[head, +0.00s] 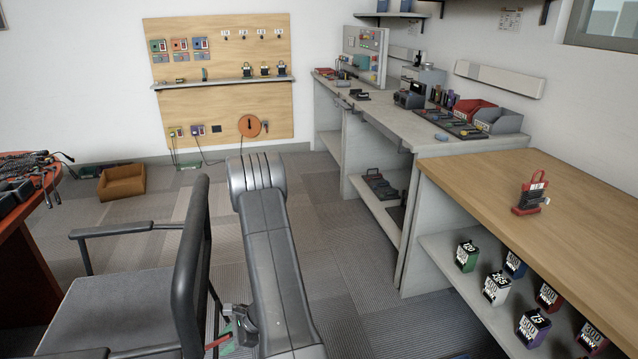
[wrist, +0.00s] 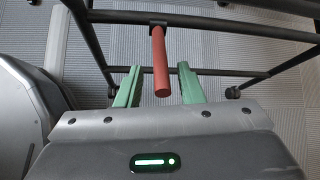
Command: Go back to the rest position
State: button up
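My gripper (wrist: 159,67) has two green fingers, spread apart with nothing held between them. In the wrist view a red rod (wrist: 160,68) shows between the fingers, with a visible gap on each side. Its far end meets a dark piece near the black bars of a chair frame; I cannot tell whether it is fixed there. In the head view my arm reaches down and forward in the middle, and my gripper (head: 229,331) is low beside the black chair (head: 189,262), partly hidden by the arm. The red rod (head: 218,342) shows there too.
The chair stands close on the left of my arm. A red table (head: 22,262) is at the far left. A wooden-topped bench (head: 560,215) and a grey workbench (head: 395,120) line the right. Carpet (head: 345,245) between arm and benches is clear. A brown bin (head: 121,182) sits behind.

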notch_tip(320, 180, down, 6)
jog(key=f+g+y+b, duration=0.1)
jog(key=y+b, duration=0.8)
jog(key=w+d+r+p, duration=0.1)
jog(key=d+p, duration=0.1)
jog(key=d, duration=0.7)
jog(key=shift+w+d+m+g, duration=0.15)
jog(key=shift+d+m+g, duration=0.05)
jog(key=shift+m+g, duration=0.1)
